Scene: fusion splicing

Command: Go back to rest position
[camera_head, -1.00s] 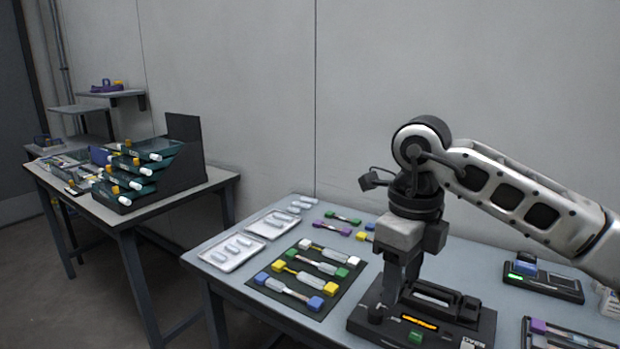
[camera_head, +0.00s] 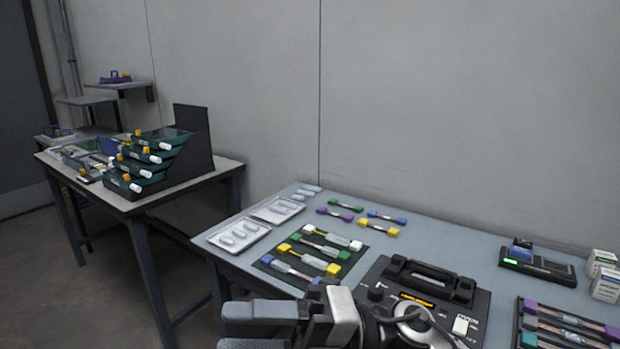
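My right gripper (camera_head: 240,329) is low at the bottom of the head view, its fingers pointing left. The two fingers are apart with nothing seen between them. It is in front of the black fusion splicer (camera_head: 470,290), and its wrist covers part of the splicer's front left. The splicer has an orange display and a white button. My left gripper is not in view.
A dark mat (camera_head: 345,262) with several colour-ended fiber pieces lies left of the splicer. White trays (camera_head: 262,233) are behind it. A black device (camera_head: 538,266), white boxes (camera_head: 606,285) and another holder (camera_head: 570,330) are at right. A second table (camera_head: 215,172) carries stacked bins (camera_head: 150,160).

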